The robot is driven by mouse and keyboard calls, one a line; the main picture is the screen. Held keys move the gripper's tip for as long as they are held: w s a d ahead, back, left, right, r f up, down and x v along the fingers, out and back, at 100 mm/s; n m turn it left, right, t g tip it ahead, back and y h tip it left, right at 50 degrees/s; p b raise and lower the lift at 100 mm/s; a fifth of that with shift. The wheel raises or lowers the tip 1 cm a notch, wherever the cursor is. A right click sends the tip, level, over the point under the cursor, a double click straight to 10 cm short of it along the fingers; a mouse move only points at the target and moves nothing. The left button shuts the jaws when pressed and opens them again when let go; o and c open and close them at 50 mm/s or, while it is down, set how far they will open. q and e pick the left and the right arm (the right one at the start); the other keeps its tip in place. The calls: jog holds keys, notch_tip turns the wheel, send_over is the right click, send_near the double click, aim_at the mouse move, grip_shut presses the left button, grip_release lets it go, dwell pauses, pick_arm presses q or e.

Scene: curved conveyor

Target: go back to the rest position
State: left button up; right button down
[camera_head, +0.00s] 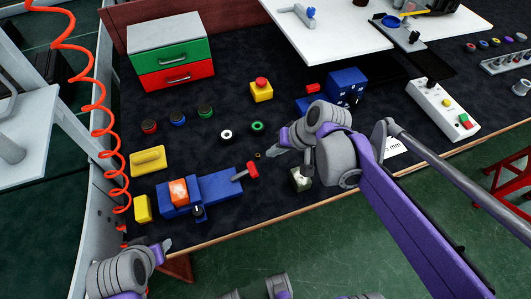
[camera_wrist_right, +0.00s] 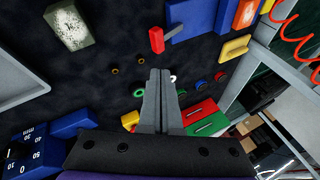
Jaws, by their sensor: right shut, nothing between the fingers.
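My right gripper (camera_head: 272,153) reaches in from the right over the dark worktop. Its two long grey fingers are pressed together and hold nothing in the right wrist view (camera_wrist_right: 160,74). A small brass ring (camera_head: 257,155) lies just left of the fingertips. Two such rings (camera_wrist_right: 114,71) show in the right wrist view, left of the fingers. My left gripper (camera_head: 164,246) is at the lower left, by the worktop's front edge. I cannot tell whether its fingers are open.
A blue vice (camera_head: 215,188) with a red handle (camera_head: 252,169) stands left of the right gripper. A worn metal block (camera_wrist_right: 68,27) lies nearby. Behind are green and white rings (camera_head: 226,135), a yellow button box (camera_head: 261,92) and a drawer unit (camera_head: 170,50). An orange coiled hose (camera_head: 102,107) hangs left.

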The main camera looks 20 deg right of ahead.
jog(key=shift+d+r, duration=0.1)
dwell(0.5)
jog(key=s+f+n+h+p, duration=0.2)
jog(key=s+n+h, duration=0.1)
jog(key=s, duration=0.9)
jog(key=shift+s+t+h, duration=0.3)
jog(key=shift+t+h, duration=0.1)
jog(key=shift+h, duration=0.1)
